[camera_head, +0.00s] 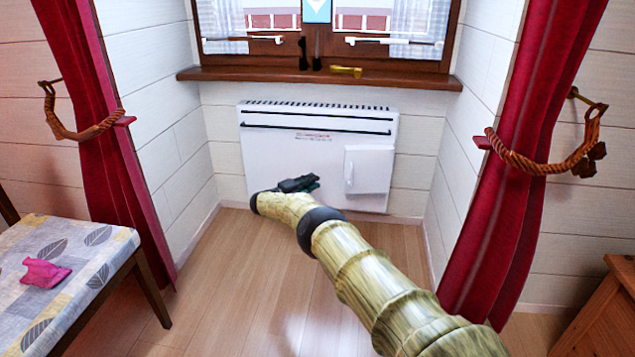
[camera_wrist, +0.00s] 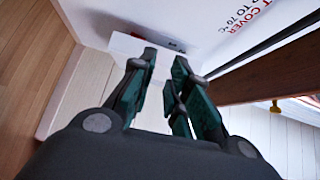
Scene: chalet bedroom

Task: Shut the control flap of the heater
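The heater (camera_head: 290,165) is a white panel on the wall below the window. Its control flap (camera_head: 372,165) is a pale rectangle at the lower right of the front and appears to stand out from the face. In the wrist view a white plate, seemingly the flap (camera_wrist: 122,44), juts out beyond my fingertips, with small dark and red marks beside it. My gripper (camera_head: 314,183) is in front of the heater's lower middle, left of the flap. In the wrist view my gripper (camera_wrist: 166,60) has its two fingers apart with nothing between them. How far the flap stands open is unclear.
A wooden window sill (camera_head: 230,76) runs above the heater, with a yellow object (camera_head: 346,71) on it. Red curtains hang at both sides. A cushioned bench (camera_head: 95,255) with a pink cloth (camera_head: 45,272) stands left. The floor before the heater is clear.

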